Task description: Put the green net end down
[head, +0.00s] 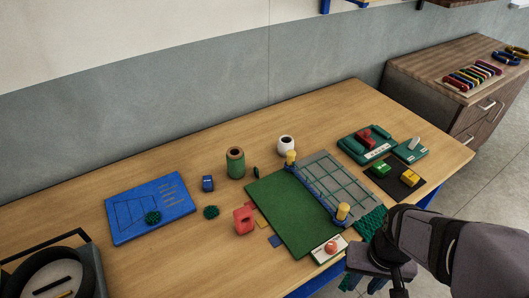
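The green net (370,222) is a dark green textured mesh that shows at the right edge of the green mat. More green mesh (351,281) shows beside and below my gripper, near the table's front edge. My gripper (374,284) is at the lower right, at the end of my dark arm, and overlaps this mesh in the picture. Its fingers are mostly hidden by its own body and the mesh. I cannot tell whether they are closed on the net or how high the net end is above the table.
The green mat (285,215) bears a grey grid panel (335,180) and a blue bar (312,193) between yellow posts. A white block with a red button (329,249) is left of my gripper. Green trays (366,146) and a black mat (400,190) lie behind.

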